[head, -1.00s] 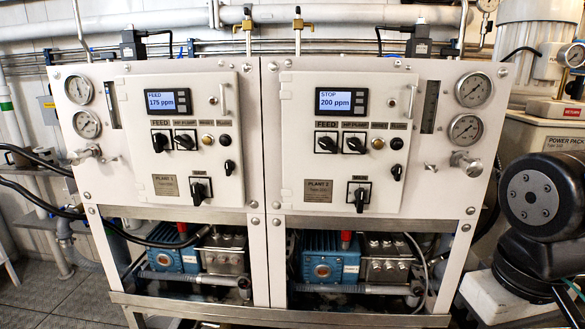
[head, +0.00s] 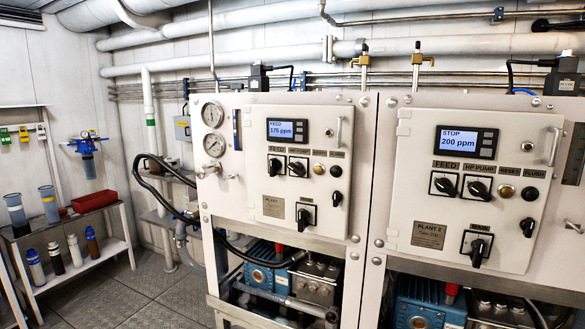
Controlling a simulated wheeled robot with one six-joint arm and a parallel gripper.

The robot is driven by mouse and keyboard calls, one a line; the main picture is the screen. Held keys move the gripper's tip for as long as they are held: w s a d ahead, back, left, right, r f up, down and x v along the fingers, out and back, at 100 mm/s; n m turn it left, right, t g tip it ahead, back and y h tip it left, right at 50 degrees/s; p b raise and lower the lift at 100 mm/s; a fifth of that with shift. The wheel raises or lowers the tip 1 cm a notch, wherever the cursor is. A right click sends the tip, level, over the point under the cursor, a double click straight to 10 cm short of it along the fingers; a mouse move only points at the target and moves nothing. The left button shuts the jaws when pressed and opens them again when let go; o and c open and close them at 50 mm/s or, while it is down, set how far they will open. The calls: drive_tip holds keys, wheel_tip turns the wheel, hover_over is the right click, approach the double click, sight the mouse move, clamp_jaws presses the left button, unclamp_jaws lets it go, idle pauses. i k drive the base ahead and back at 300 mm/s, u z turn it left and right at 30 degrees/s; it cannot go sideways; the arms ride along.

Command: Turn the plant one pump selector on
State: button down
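The plant one panel (head: 277,190) is in the middle of the head view, with a display (head: 287,130) reading FEED, 175 ppm. Below it are the black FEED selector (head: 279,165) and, to its right, the black HP PUMP selector (head: 298,168). Both are small here, and I cannot tell their exact settings. A black main switch (head: 306,215) is lower right on the same panel. My gripper is not in view.
The plant two panel (head: 463,215) stands at the right, its display (head: 466,142) reading STOP, 200 ppm. A white shelf (head: 92,260) with bottles and a red tray (head: 94,201) stands at the left. Floor (head: 150,290) is clear between shelf and cabinet.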

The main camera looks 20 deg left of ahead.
sight(297, 167)
drive_tip(key=u, duration=1.4)
drive_tip(key=i, duration=0.65)
drive_tip(key=z, duration=1.35)
